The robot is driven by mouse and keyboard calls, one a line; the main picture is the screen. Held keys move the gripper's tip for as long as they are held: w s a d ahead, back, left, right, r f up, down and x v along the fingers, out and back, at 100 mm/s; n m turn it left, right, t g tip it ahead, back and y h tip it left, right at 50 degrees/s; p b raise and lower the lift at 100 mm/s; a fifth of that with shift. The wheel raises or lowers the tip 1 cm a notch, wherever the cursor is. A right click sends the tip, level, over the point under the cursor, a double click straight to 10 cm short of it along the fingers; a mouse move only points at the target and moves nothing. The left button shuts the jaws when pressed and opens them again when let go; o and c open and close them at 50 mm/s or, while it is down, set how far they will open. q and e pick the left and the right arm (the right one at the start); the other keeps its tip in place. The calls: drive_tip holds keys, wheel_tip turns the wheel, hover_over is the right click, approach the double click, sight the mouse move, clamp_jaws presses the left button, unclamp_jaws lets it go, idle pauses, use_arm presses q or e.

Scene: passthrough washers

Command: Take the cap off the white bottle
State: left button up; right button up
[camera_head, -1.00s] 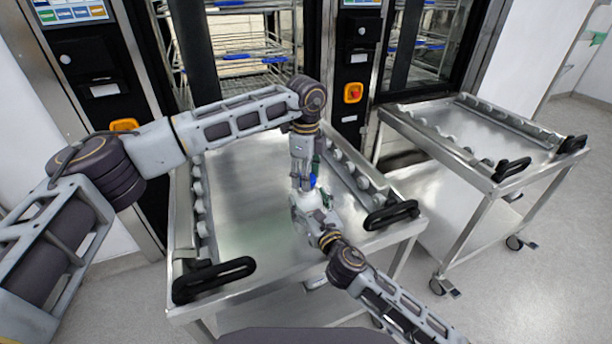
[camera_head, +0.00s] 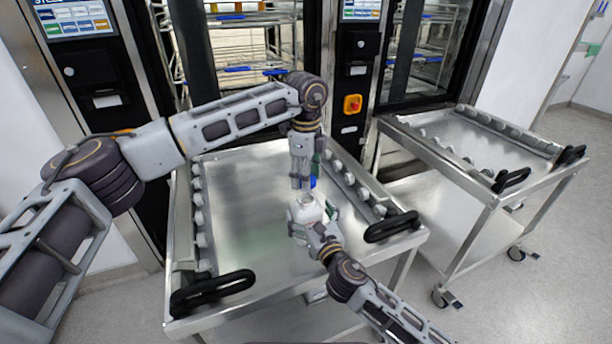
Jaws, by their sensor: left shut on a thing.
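The white bottle (camera_head: 306,210) is upright over the right-hand middle of the near cart's top. My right gripper (camera_head: 306,224) comes in from the lower right and is shut around the bottle's body. My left gripper (camera_head: 303,184) points straight down just above the bottle's neck. It is shut on the cap, which is mostly hidden between its fingers. A small gap shows between the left fingertips and the bottle's shoulder.
The near steel cart (camera_head: 240,215) has a bare top, side rails with rollers and black handles (camera_head: 212,292). A second cart (camera_head: 470,135) stands at the right. Washers with wire racks (camera_head: 250,45) and a control panel (camera_head: 75,18) stand behind.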

drive_tip(key=shift+s, duration=0.1)
idle(0.3)
drive_tip(key=v, duration=1.1)
drive_tip(key=shift+s+d, duration=0.2)
drive_tip(key=shift+s, duration=0.1)
use_arm(q)
drive_tip(key=shift+s, duration=0.1)
use_arm(e)
drive_tip(key=shift+s+d, duration=0.1)
drive_tip(key=shift+s, duration=0.05)
idle(0.5)
